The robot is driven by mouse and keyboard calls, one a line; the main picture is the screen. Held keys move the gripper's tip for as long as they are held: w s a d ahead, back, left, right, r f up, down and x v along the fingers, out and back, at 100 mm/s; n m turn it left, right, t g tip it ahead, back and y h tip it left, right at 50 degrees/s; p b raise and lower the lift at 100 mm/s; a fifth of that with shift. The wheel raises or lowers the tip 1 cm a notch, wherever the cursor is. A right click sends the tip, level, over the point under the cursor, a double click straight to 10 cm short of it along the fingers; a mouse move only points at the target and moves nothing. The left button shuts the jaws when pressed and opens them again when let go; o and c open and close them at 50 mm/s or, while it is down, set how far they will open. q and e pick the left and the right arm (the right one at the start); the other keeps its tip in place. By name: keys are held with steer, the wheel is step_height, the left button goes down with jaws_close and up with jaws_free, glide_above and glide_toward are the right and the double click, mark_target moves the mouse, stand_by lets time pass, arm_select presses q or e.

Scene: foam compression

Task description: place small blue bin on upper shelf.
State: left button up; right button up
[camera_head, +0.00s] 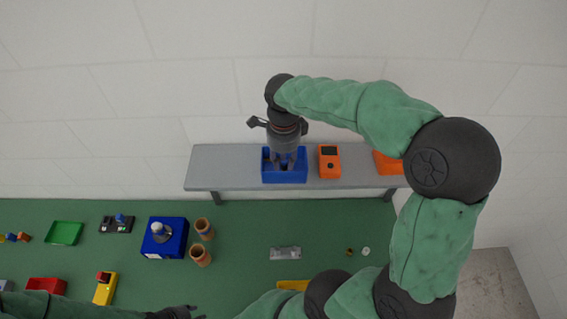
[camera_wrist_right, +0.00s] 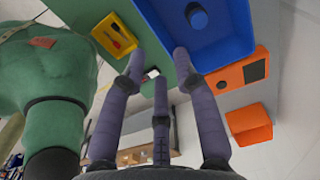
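The small blue bin (camera_head: 285,177) sits on the grey shelf (camera_head: 228,170), near its middle. In the right wrist view the bin (camera_wrist_right: 225,50) fills the top, with a blue cylinder (camera_wrist_right: 197,17) inside. My right gripper (camera_head: 284,160) is right at the bin, coming from above and behind in the head view. In the right wrist view its fingers (camera_wrist_right: 160,65) are spread, with gaps between the tips, close to the bin's edge. Whether any finger touches the bin is unclear. My left gripper (camera_head: 180,312) is low at the bottom edge, partly cut off.
An orange device (camera_head: 329,161) stands right of the bin, and an orange bin (camera_head: 386,163) farther right, partly behind my arm. The green table (camera_head: 325,220) below holds a blue box (camera_head: 176,243), brown cups (camera_head: 202,228), a green tray (camera_head: 64,233) and a grey part (camera_head: 285,253). The shelf's left end is clear.

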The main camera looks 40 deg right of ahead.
steer(key=shift+r, duration=2.2)
